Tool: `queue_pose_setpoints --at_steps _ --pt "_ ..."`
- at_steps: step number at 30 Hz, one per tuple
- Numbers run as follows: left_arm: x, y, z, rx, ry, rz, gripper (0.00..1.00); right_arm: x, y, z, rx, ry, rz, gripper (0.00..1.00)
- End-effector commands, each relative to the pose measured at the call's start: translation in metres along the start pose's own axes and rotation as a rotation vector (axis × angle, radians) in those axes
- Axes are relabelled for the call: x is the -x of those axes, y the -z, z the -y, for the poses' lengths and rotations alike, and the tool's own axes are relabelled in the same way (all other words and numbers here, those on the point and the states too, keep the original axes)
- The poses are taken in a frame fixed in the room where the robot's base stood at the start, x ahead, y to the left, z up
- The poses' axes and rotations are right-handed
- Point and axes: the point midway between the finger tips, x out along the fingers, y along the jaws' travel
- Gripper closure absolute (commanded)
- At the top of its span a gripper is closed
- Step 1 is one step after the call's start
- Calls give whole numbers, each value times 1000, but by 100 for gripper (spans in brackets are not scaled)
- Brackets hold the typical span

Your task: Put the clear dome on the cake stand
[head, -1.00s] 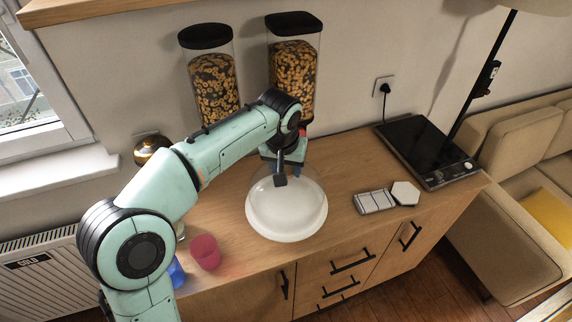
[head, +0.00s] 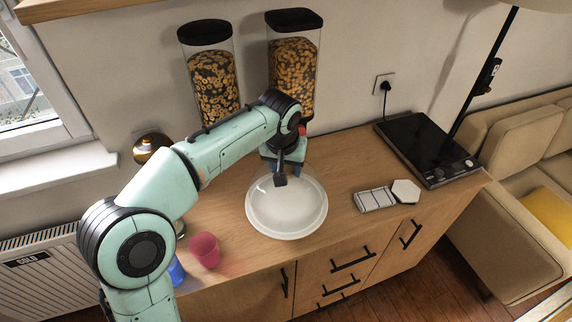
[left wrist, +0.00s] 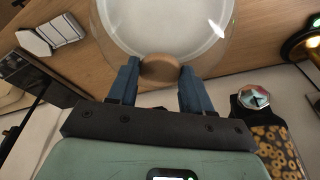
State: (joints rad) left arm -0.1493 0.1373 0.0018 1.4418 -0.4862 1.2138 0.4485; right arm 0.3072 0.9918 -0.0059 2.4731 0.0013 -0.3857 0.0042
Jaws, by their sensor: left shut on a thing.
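The white round cake stand (head: 287,236) is on the wooden counter, below my left gripper. The clear dome (head: 312,187) is over the stand, its outline close to the stand's rim; I cannot tell whether the rims touch all round. My left gripper (head: 281,177) is above it, pointing down. In the left wrist view my left gripper (left wrist: 154,85) is shut on the dome's wooden knob (left wrist: 159,68), with the clear dome wall (left wrist: 226,38) spreading around the white stand (left wrist: 160,30). My right gripper is not in view.
A pink cup (head: 205,250) and a blue cup (head: 176,271) stand at the counter's front left. Two cereal dispensers (head: 293,75) are by the wall. A grey-white divided block (head: 375,199) and hexagonal piece (head: 406,191) lie right of the stand, before a black hob (head: 427,150).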

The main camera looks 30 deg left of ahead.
Motion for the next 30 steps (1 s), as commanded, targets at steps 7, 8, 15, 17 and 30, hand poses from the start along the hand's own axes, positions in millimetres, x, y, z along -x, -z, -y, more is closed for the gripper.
queue_pose_setpoints --at_steps 7,8,15,17,30 --pt "-3 -1 0 0 0 -1 100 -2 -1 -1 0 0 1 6" --pt "-3 -1 0 0 0 -1 100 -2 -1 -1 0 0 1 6" --pt "-3 -1 0 0 0 -1 21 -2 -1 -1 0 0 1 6" --pt "-3 -1 0 0 0 -1 21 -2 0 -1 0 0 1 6" --pt "51 1 0 0 -3 -7 21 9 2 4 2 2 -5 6"
